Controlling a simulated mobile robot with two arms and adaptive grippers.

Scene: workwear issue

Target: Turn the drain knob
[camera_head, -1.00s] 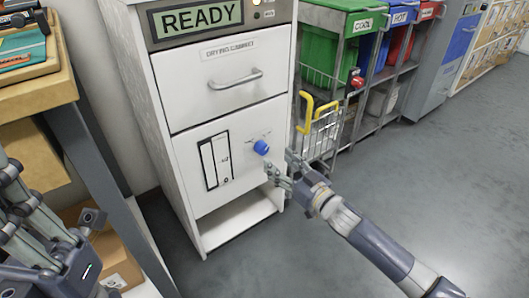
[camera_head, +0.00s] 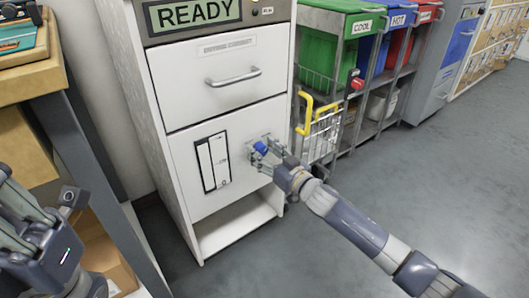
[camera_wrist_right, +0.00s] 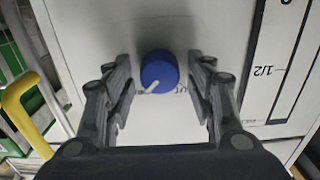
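The blue drain knob (camera_head: 260,148) sits on the lower front panel of the white drying cabinet (camera_head: 205,105). In the right wrist view the knob (camera_wrist_right: 159,72) has a white pointer mark aimed to the lower left. My right gripper (camera_head: 267,160) is at the knob, its fingers (camera_wrist_right: 160,95) open on either side with gaps between them and the knob. My left gripper (camera_head: 30,225) is at the lower left of the head view, away from the cabinet; its fingertips are not clear.
A level gauge (camera_head: 213,162) is left of the knob. A drawer handle (camera_head: 233,77) is above. A wire basket with a yellow handle (camera_head: 307,112) and bins, such as the green one (camera_head: 333,50), stand at the right. A shelf (camera_head: 75,150) stands at the left. The right floor is clear.

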